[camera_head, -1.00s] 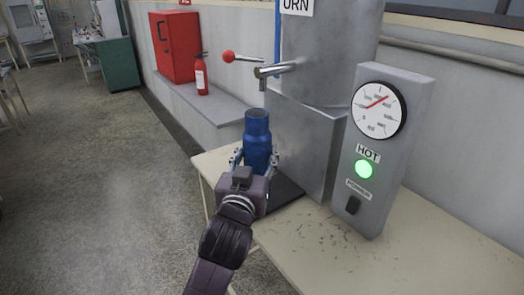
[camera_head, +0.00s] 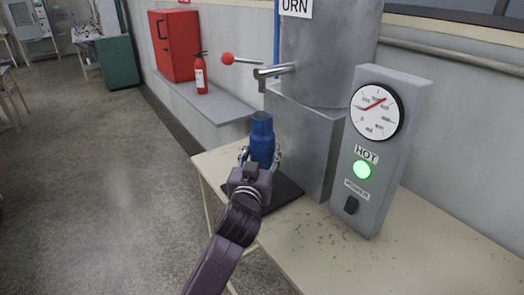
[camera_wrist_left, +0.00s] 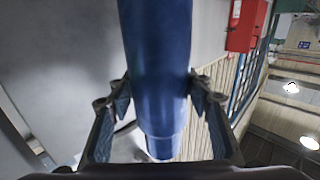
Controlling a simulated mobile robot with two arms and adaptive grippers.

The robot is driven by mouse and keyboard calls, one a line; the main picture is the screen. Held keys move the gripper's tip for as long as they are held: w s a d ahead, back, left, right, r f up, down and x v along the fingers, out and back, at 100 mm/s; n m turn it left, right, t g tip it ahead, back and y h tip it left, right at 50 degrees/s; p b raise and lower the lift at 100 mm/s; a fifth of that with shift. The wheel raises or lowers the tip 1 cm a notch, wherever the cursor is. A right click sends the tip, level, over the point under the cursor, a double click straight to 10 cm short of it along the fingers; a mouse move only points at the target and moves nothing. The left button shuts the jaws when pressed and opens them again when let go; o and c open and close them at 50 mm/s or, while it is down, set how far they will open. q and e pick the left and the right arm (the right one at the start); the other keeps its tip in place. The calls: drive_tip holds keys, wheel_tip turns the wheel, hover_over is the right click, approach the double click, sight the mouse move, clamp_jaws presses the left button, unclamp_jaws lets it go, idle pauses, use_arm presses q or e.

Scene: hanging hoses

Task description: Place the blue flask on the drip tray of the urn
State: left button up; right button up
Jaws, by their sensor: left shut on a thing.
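The blue flask (camera_head: 262,140) is upright in the head view, in front of the urn's metal body (camera_head: 305,140) and below its spout (camera_head: 272,73). My left gripper (camera_head: 261,160) is shut on the flask. The wrist view shows the flask (camera_wrist_left: 160,70) between the two fingers of the left gripper (camera_wrist_left: 160,97). The dark drip tray (camera_head: 284,192) lies on the table at the urn's foot. The flask is over or near the tray; its base is hidden behind my gripper, so I cannot tell whether it touches. My right gripper is not in view.
A red-knobbed lever (camera_head: 228,58) sticks out above the flask. A gauge panel (camera_head: 385,150) with a lit green lamp stands right of the urn. The table (camera_head: 390,255) is clear at the front right. A red extinguisher (camera_head: 201,74) stands on the ledge behind.

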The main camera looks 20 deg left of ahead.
use_arm(q)
drive_tip(key=shift+f, duration=0.1)
drive_tip(key=o, duration=1.4)
drive_tip(key=s+d+b, duration=0.1)
drive_tip(key=s, duration=1.1)
drive_tip(key=shift+d+b, duration=0.2)
drive_tip(key=shift+b, duration=0.1)
